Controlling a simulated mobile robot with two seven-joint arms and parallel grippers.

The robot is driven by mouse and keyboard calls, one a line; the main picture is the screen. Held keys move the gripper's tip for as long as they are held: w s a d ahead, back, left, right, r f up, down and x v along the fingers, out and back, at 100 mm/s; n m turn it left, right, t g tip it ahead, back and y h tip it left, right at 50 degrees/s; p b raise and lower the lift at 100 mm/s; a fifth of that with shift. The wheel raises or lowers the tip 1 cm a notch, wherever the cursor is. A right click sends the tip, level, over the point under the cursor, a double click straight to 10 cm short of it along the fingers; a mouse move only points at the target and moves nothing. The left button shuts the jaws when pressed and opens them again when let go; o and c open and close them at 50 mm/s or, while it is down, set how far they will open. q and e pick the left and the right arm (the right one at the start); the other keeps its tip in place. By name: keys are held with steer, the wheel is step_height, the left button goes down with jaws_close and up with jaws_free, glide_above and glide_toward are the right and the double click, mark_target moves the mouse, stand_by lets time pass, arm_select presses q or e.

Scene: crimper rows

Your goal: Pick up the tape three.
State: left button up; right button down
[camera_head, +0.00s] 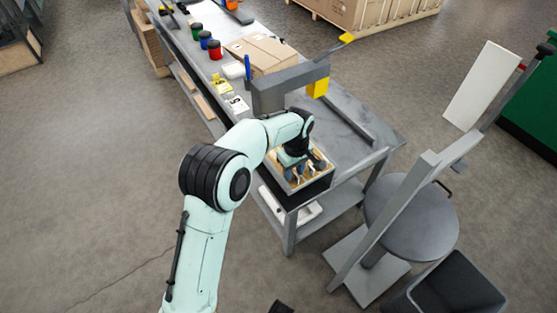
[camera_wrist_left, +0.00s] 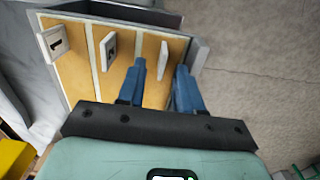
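A tray (camera_wrist_left: 75,85) with a tan inside and pale dividers shows in the left wrist view; in the head view it sits at the table's near end (camera_head: 322,182). Three white tiles stand in it in a row: one marked 1 (camera_wrist_left: 53,43), a middle one with an unclear dark mark (camera_wrist_left: 108,51), and a right one (camera_wrist_left: 163,58) seen nearly edge-on, its mark hidden. I cannot tell for certain which is tape three. My left gripper (camera_wrist_left: 161,70) is open, its blue fingers on either side of the right tile; contact is unclear. My right gripper is not in view.
The grey table (camera_head: 340,135) holds a grey post with an arm (camera_head: 285,85) beside my left arm, a cardboard box (camera_head: 262,52), number cards (camera_head: 237,103) and coloured cups (camera_head: 214,50). A round stool (camera_head: 410,215) stands right of the table. Open floor lies left.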

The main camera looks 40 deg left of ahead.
arm_select(q)
steer(key=shift+f, duration=0.55)
jaws_close()
steer(key=shift+r, duration=0.15)
